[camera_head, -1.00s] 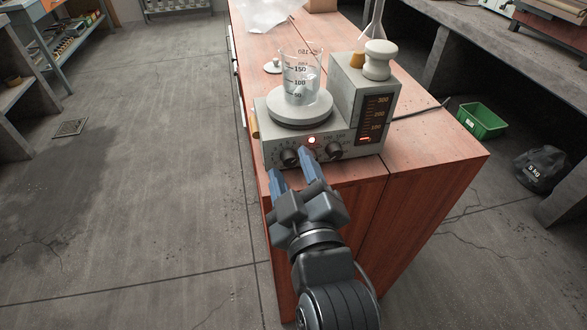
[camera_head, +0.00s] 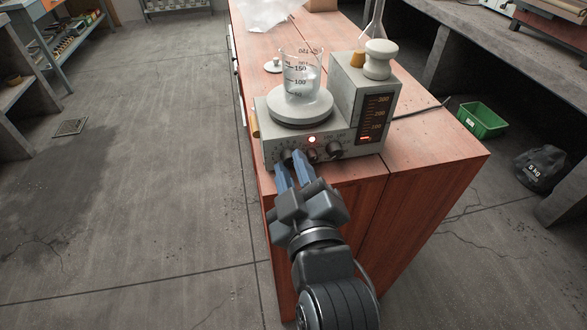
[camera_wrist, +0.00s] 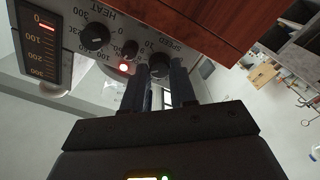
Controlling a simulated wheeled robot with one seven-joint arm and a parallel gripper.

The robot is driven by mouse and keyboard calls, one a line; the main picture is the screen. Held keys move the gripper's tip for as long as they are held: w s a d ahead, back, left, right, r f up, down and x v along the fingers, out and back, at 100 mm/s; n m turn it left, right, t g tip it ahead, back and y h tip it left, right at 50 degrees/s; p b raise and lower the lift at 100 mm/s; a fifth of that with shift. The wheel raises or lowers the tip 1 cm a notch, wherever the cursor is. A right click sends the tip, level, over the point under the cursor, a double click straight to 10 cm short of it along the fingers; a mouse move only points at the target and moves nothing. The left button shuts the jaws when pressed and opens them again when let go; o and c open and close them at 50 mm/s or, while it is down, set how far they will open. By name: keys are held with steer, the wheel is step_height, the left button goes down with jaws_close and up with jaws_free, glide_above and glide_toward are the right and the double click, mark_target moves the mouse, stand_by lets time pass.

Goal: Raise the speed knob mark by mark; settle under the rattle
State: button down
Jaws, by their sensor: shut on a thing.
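The grey stirrer-hotplate (camera_head: 352,152) sits on the wooden bench, its front panel facing my arm. My gripper (camera_head: 292,158) is shut on the dark speed knob at the panel's left. In the wrist view the speed knob (camera_wrist: 159,66) is between the fingertips, next to the SPEED lettering; its pointer is too dark to read. The heat knob (camera_head: 334,149) is on the right, also seen in the wrist view (camera_wrist: 95,37). A red lamp (camera_head: 312,139) glows. A glass beaker (camera_head: 301,82) with clear liquid stands upright on the round plate (camera_head: 300,108).
A display column (camera_head: 375,118) with a lit red bar low on its scale rises at the right, with a pale knobbed object (camera_head: 376,60) on top. A small lid (camera_head: 273,67) lies behind the beaker. A cable (camera_head: 420,108) runs right. The front right bench top is clear.

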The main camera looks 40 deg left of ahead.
steer(key=m, duration=0.2)
steer(key=shift+m+p, duration=0.4)
steer(key=shift+m, duration=1)
steer(key=c, duration=0.9)
jaws_free()
steer(key=shift+c, duration=0.2)
steer(key=shift+o, duration=0.2)
steer(key=shift+w+d, duration=0.1)
